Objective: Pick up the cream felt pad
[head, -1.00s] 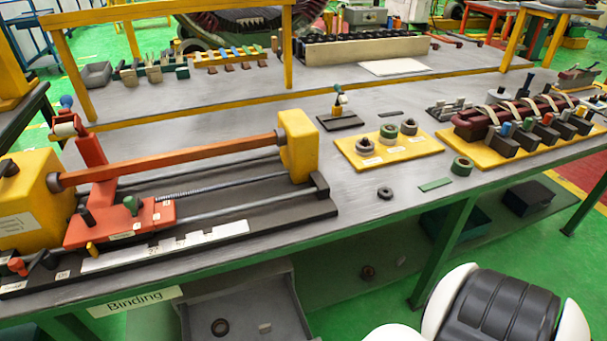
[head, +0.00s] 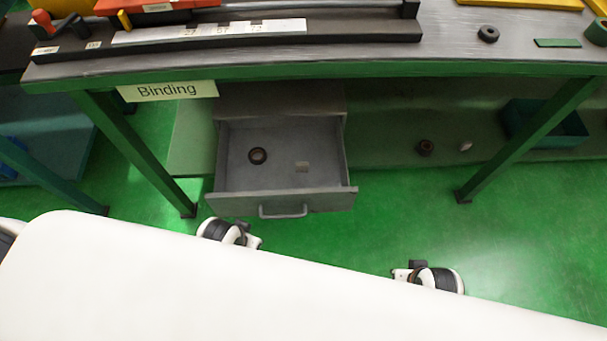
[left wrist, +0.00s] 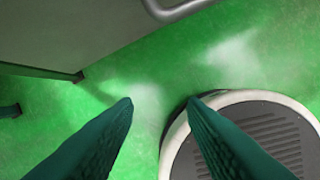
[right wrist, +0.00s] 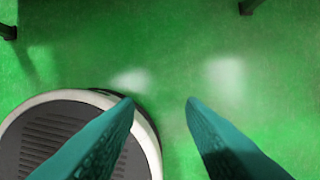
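My right gripper (right wrist: 160,103) is open and empty above the floor. Both wrists show in the head view in front of the drawer, lower in the picture, away from the pad.
The bench (head: 340,69) runs above the drawer, with a "Binding" label (head: 168,91) on its edge. Green legs stand on both sides. A lower shelf (head: 400,125) holds a dark ring (head: 425,147), a pale lump (head: 465,146) and a teal bin (head: 545,125). Floor in front is clear.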

